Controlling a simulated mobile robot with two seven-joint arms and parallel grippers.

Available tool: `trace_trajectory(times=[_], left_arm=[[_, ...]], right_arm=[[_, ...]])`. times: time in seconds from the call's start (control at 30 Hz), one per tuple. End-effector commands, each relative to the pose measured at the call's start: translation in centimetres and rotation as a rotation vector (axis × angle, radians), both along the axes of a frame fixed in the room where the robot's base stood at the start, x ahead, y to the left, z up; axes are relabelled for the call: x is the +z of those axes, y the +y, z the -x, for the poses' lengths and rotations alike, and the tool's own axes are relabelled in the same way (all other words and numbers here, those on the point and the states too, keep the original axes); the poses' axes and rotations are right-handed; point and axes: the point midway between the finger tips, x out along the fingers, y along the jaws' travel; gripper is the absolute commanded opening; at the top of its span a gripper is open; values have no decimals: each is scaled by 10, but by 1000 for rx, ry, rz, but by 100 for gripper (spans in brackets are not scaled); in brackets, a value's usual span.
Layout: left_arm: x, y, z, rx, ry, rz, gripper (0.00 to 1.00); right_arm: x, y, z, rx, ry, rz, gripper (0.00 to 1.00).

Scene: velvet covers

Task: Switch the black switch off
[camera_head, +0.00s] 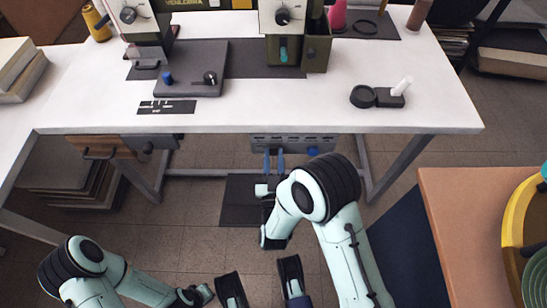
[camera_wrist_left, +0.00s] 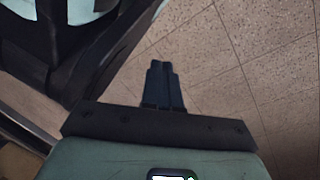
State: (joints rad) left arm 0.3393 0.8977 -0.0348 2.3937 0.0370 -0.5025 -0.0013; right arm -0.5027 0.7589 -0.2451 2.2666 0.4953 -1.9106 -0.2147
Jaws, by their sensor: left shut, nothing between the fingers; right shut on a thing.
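A grey switch box (camera_head: 293,142) hangs under the front edge of the white table, with a blue knob (camera_head: 312,151) on its right part. My right gripper (camera_head: 274,153) reaches up to the left part of this box's front. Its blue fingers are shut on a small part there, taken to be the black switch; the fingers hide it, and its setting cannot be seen. My left gripper is low at the lower left in the head view; the left wrist view shows its fingers (camera_wrist_left: 162,84) shut and empty above the tiled floor.
The white table (camera_head: 240,115) holds a grey panel (camera_head: 190,58) with blue and black knobs, machines, and a small black device (camera_head: 391,97). A drawer (camera_head: 100,147) is under its left side. A wooden table (camera_head: 455,215) stands at right.

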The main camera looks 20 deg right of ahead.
Motion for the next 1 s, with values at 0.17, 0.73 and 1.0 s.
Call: trace_trajectory(times=[0.17,0.73,1.0], left_arm=[[0,0,0,0,0,0,0],[6,-1,-7,-2,-23,0,0],[-11,2,14,4,46,3,0]], right_arm=[[-2,0,1,1,7,-1,47],[-8,9,28,5,10,1,53],[-17,21,61,11,11,5,53]])
